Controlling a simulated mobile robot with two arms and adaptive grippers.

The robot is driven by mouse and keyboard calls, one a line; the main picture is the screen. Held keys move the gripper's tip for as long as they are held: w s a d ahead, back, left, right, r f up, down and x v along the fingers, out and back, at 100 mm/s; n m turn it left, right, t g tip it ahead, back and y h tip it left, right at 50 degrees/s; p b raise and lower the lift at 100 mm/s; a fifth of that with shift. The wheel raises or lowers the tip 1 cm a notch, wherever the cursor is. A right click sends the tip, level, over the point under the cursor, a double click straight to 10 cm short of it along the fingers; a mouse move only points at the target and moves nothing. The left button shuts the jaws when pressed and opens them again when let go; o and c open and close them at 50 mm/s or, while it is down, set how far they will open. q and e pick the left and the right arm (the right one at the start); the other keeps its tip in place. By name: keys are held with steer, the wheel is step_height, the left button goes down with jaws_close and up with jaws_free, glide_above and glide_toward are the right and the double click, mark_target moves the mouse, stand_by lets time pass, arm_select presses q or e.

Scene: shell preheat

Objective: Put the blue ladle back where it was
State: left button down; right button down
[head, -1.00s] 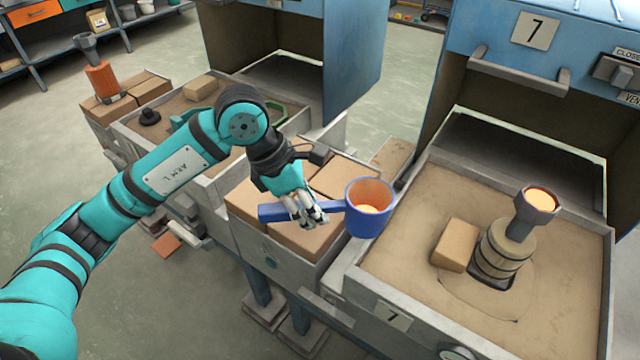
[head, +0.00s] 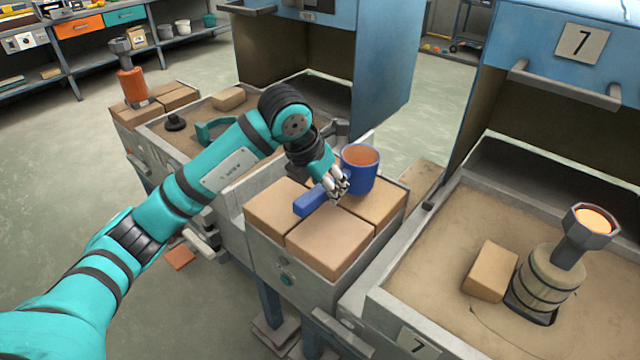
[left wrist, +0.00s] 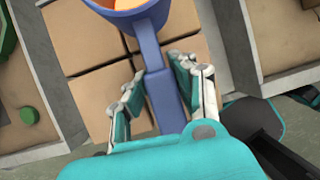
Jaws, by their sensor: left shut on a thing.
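The blue ladle (head: 361,172) is a cup with a straight handle, orange-brown inside. In the head view it is over the brick-filled bay between the two sand trays. My left gripper (head: 337,188) is shut on its handle. In the left wrist view the ladle's handle (left wrist: 158,80) runs between the fingers of my left gripper (left wrist: 155,88), with the cup at the top edge. I cannot tell whether the ladle touches the bricks (head: 330,242) below. My right gripper is not in view.
A sand tray marked 7 (head: 410,300) at the right holds a barrel-like form with a glowing cup (head: 592,222) and a loose brick (head: 490,270). The farther sand tray (head: 200,118) lies at the left. Blue cabinets with open fronts stand behind both trays.

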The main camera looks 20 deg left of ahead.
arm_select(q)
steer(key=w+a, duration=0.1)
steer(key=w, duration=0.1)
steer(key=w+a, duration=0.2)
steer(key=shift+w+a+f, duration=0.1)
steer(key=shift+a+f, duration=0.1)
step_height(320, 180, down, 3)
steer(key=shift+r, duration=0.15)
steer(key=shift+f, duration=0.35)
steer(key=c, duration=1.1)
jaws_free()
steer(key=shift+f, duration=0.1)
